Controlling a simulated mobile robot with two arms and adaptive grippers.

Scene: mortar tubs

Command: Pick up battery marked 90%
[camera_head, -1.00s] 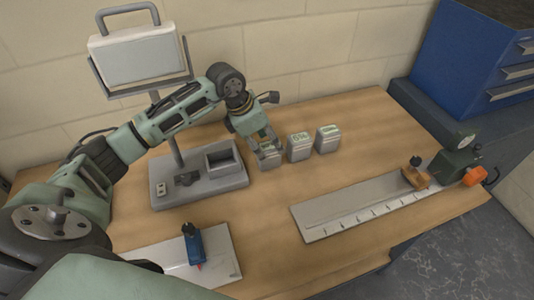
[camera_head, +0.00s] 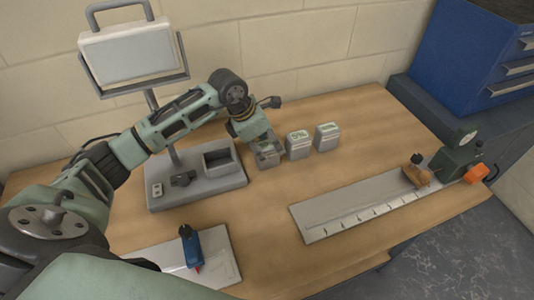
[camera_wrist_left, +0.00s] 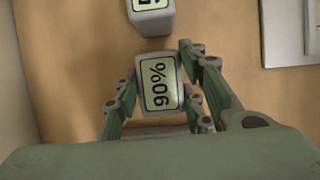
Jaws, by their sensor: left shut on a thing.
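The battery marked 90% (camera_wrist_left: 160,88) stands on the table between the fingers of my left gripper (camera_wrist_left: 160,100) in the left wrist view. Its label faces the camera. In the head view the left gripper (camera_head: 265,150) reaches down over this battery (camera_head: 267,159), the leftmost of a row of three, and covers its label. The left gripper is shut on it. The middle battery (camera_head: 299,145) stands just to its right, apart, with a label that looks like 5%. It also shows partly in the left wrist view (camera_wrist_left: 152,18). The right gripper is not in view.
A third battery (camera_head: 328,138) stands at the right of the row. A grey stand (camera_head: 200,197) with a lamp-like panel (camera_head: 130,50) is left of the batteries. A long ruled plate (camera_head: 350,210) lies front right, and a blue-handled tool (camera_head: 192,247) lies front left on a plate.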

